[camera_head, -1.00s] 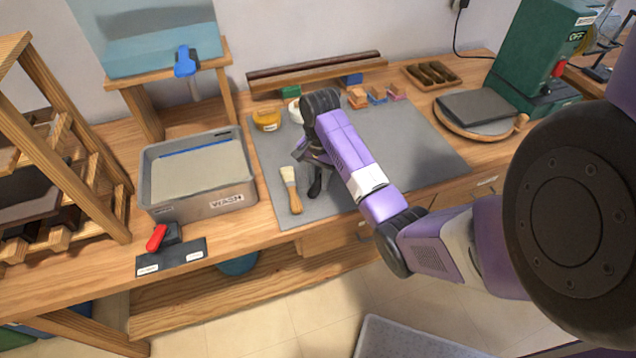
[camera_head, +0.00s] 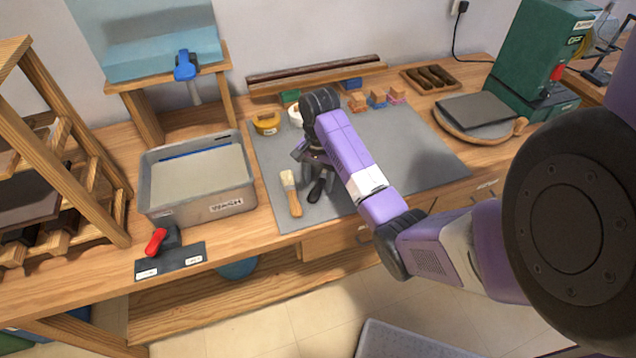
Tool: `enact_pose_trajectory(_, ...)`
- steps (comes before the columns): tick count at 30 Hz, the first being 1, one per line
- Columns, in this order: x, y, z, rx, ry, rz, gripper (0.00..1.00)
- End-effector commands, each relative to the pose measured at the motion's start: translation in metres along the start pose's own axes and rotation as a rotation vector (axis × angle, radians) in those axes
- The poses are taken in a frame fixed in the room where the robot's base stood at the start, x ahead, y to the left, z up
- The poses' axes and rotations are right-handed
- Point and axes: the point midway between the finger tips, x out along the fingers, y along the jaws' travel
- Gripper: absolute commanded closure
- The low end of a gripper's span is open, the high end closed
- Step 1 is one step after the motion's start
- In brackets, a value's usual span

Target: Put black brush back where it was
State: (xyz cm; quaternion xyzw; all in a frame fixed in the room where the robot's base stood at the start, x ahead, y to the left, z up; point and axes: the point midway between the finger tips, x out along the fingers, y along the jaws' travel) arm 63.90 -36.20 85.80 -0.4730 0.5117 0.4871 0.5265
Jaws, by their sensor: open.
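A black brush (camera_head: 316,191) lies on the grey mat (camera_head: 285,219), right of a wooden-handled brush with pale bristles (camera_head: 291,193). Only its dark end shows; the rest is hidden behind my gripper. My gripper (camera_head: 319,186) is open and points down over the black brush, its fingers close to it. I cannot tell whether the fingers touch the brush or straddle it.
A grey wash tub (camera_head: 232,203) stands left of the mat. A yellow container (camera_head: 266,123), a white round item (camera_head: 295,116) and small coloured blocks (camera_head: 377,99) sit behind. The mat's right side is clear.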

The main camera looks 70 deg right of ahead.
Motion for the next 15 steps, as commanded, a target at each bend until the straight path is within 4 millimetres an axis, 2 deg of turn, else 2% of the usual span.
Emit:
enact_pose_trajectory(6, -0.048, 0.0, 0.0, 0.0, 0.001, -0.001, 0.5)
enact_pose_trajectory(15, -0.088, 0.0, 0.0, 0.001, 0.0, 0.0, 0.5)
